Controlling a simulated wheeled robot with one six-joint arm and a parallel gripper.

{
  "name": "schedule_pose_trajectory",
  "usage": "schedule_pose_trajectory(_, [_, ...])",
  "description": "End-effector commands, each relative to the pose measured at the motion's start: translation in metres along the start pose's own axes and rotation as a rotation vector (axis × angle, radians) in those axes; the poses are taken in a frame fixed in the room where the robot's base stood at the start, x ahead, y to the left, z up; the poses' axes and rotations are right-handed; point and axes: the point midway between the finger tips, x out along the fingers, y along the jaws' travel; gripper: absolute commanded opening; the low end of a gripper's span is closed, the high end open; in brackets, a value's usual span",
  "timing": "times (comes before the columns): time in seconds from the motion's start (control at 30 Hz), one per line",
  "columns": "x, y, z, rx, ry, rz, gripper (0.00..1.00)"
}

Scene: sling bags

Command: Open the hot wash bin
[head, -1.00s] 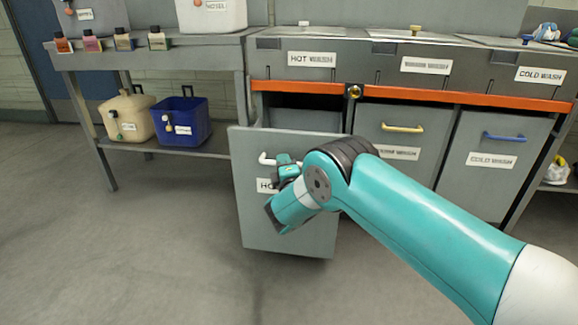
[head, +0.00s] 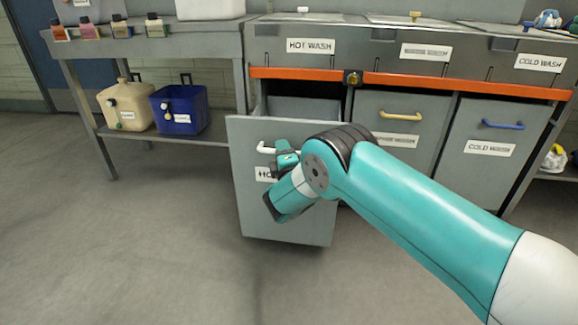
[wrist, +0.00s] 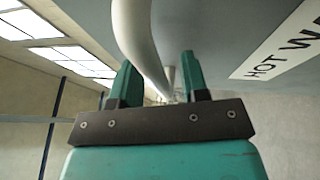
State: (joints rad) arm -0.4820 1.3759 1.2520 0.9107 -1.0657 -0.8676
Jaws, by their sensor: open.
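The hot wash bin (head: 290,215) is a grey drawer front with a white handle (head: 265,149) and a label partly hidden by my arm. It stands pulled out from the bench, with a dark opening behind its top edge. My gripper (head: 283,158) is at the right part of the handle, in front of the bin. In the wrist view the white handle (wrist: 137,45) passes by the two green fingers of my gripper (wrist: 160,85), which are apart. The hot wash label (wrist: 290,48) is on the right there.
Two closed bins, with a yellow handle (head: 400,114) and a blue handle (head: 503,124), stand to the right under an orange rail (head: 440,82). A shelf at left holds a beige jug (head: 125,107) and a blue container (head: 180,110). Floor at front left is clear.

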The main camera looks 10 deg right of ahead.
Motion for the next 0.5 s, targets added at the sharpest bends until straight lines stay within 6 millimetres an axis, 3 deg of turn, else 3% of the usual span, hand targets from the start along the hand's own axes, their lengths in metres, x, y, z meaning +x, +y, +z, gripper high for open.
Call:
schedule_pose_trajectory(0.4, [-0.059,0.0,0.0,-0.007,0.004,-0.005,0.41])
schedule_pose_trajectory(0.5, [-0.062,-0.009,-0.001,-0.001,0.0,0.0,0.41])
